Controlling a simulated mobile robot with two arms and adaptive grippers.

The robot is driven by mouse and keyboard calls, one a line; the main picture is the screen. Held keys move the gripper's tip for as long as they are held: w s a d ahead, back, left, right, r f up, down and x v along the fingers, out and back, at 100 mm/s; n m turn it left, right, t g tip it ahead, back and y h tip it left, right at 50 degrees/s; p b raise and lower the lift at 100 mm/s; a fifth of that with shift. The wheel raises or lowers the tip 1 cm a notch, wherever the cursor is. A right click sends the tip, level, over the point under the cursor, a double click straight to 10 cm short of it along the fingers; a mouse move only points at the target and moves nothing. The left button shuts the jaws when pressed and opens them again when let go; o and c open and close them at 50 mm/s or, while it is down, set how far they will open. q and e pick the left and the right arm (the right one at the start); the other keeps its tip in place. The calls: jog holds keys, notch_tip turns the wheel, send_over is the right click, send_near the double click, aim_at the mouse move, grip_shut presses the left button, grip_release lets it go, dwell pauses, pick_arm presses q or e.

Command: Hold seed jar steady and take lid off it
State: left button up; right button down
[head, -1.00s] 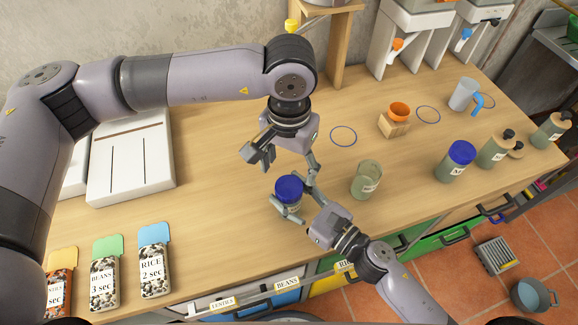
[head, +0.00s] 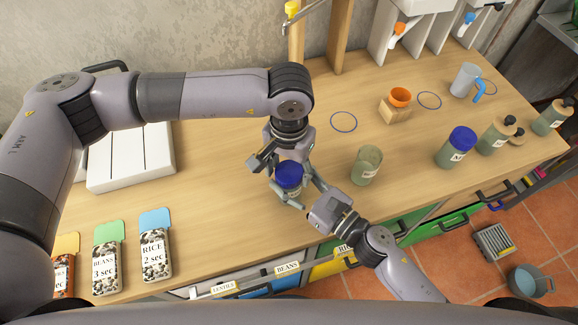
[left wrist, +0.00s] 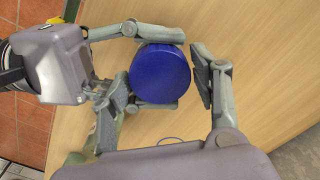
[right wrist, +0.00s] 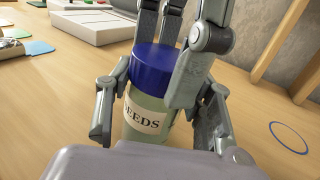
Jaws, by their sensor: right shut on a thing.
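The seed jar (head: 290,188) stands upright on the bench, pale green with a label reading "EEDS" in the right wrist view (right wrist: 145,120). Its blue lid (head: 288,173) is on top and also shows in the left wrist view (left wrist: 160,74). My right gripper (head: 300,195) is shut on the jar's body below the lid, one finger on each side. My left gripper (head: 282,166) is open over the jar, its fingers on either side of the lid. In the left wrist view a gap shows between the lid and the finger on the right.
A pale green open jar (head: 367,165) stands right of the seed jar. Another blue-lidded jar (head: 457,148) and several bottles stand farther right. Labelled bean and rice packs (head: 155,250) stand at the front left.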

pick_arm(q)
jog(key=c, duration=0.9)
jog(key=o, duration=1.2)
jog(key=shift+r, duration=2.25)
pick_arm(e)
jog(key=c, duration=0.7)
grip_release()
